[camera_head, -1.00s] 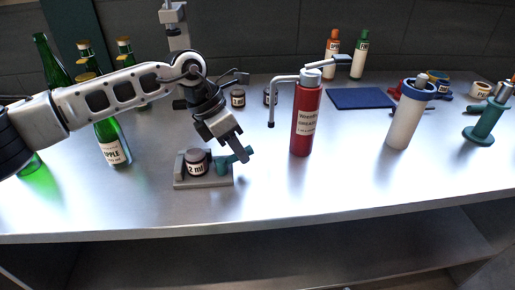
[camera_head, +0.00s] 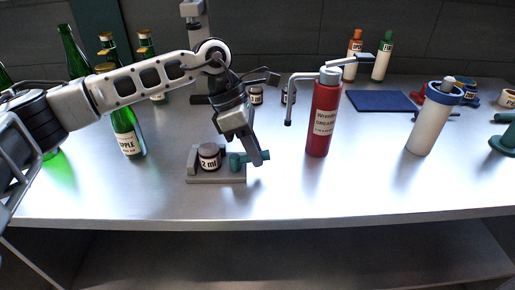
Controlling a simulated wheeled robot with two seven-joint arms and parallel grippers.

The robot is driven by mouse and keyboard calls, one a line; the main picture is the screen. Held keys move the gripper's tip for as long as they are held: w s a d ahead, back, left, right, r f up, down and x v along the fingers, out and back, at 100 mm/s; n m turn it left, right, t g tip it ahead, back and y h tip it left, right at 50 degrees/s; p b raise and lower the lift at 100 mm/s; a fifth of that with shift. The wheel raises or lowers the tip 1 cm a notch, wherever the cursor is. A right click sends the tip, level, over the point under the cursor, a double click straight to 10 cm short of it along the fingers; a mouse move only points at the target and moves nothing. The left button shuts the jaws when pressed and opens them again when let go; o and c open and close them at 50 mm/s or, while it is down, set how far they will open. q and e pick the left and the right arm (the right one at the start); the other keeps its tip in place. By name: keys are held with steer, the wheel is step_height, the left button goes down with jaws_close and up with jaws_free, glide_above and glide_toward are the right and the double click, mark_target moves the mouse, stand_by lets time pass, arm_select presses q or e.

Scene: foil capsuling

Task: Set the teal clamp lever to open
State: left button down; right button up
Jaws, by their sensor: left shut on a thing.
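The teal clamp lever (camera_head: 236,161) sits on the right side of a small grey clamp base (camera_head: 215,180) near the front of the table. It points to the right, roughly level. A small jar labelled "2 ml" (camera_head: 209,157) stands in the clamp, left of the lever. My left gripper (camera_head: 257,160) reaches down from above and is shut on the lever near its outer end. The fingers hide part of the lever. My right gripper is not in view.
A red bottle with a pump spout (camera_head: 323,118) stands right of the clamp. A white cylinder with a blue collar (camera_head: 430,128) stands farther right. Green bottles (camera_head: 126,131) stand at the left. The table front (camera_head: 300,195) is clear.

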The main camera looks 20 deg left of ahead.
arm_select(q)
steer(key=c, duration=1.3)
jaws_free()
steer(key=shift+c, duration=0.2)
steer(key=v, duration=1.6)
steer(key=shift+s, duration=0.1)
